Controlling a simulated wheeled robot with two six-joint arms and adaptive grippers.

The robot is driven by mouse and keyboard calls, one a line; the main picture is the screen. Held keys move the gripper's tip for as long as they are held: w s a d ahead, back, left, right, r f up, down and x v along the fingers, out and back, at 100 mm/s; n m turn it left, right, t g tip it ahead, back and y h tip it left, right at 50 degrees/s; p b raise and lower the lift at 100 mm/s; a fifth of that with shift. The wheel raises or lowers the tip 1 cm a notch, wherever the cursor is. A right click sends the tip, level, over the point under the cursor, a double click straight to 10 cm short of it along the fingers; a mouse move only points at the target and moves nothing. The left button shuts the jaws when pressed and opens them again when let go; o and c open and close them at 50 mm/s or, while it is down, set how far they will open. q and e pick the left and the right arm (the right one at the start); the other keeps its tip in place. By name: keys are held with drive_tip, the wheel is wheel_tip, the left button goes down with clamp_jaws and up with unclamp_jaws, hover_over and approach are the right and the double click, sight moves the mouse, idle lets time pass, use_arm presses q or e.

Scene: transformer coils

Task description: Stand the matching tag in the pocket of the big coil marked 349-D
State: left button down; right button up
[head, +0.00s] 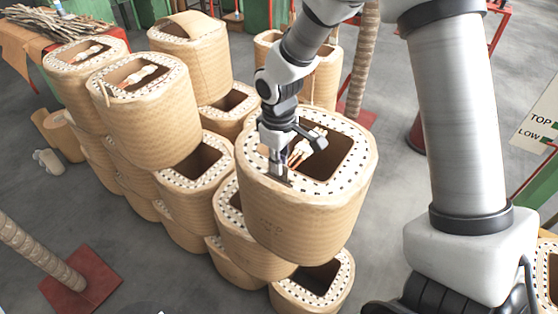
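The big coil (305,215) at front centre is wrapped in tan paper, with a dotted top rim and a dark rectangular opening. Faint marks on its front wall are too small to read, so I cannot tell whether it is 349-D. My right gripper (278,172) points down at the left part of this coil's top rim. A small dark grey patch lies at its fingertips; I cannot tell whether it is a tag or a pocket. The finger gap is too small to judge. My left gripper is out of view.
Orange-white leads (304,148) stick up in the coil's opening beside my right gripper. More coils are stacked behind and to the left, such as the left coil (150,120). A post on a red base (82,282) stands at lower left.

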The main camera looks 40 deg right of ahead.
drive_tip(key=shift+o, duration=1.4)
drive_tip(key=shift+r, duration=0.25)
wheel_tip(320, 180, up, 12)
drive_tip(key=shift+f, duration=0.2)
